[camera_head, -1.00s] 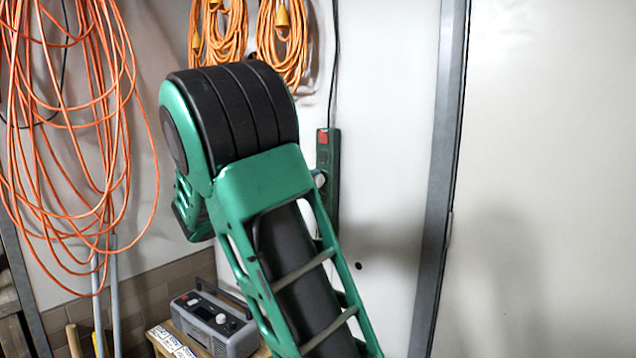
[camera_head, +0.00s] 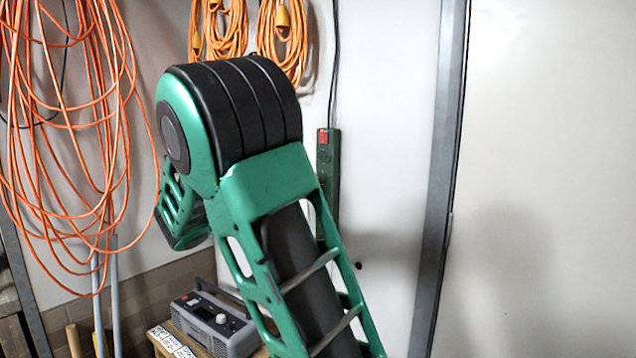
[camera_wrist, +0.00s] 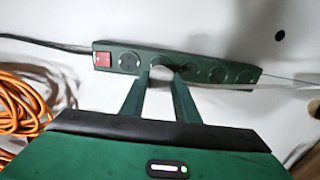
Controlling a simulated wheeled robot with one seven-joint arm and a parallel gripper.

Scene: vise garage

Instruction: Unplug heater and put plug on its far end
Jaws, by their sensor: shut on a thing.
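A dark green power strip (camera_head: 328,185) with a red switch hangs on the white wall, partly behind my arm in the head view. In the wrist view the strip (camera_wrist: 215,69) runs across the top, with several round sockets. My gripper (camera_wrist: 161,76) is at the strip, its two fingers shut on a pale plug (camera_wrist: 162,73), which is mostly hidden between the fingertips. I cannot tell whether the plug is seated in its socket or just clear of it. A thin pale cord (camera_wrist: 245,87) runs right from near the fingertips. The heater is not recognisable in either view.
Orange cable coils (camera_head: 75,140) hang at the left, with smaller coils (camera_head: 283,35) above. A grey radio (camera_head: 215,322) stands on a wooden surface low down. A metal post (camera_head: 437,180) stands right of the strip. The wall between them is clear.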

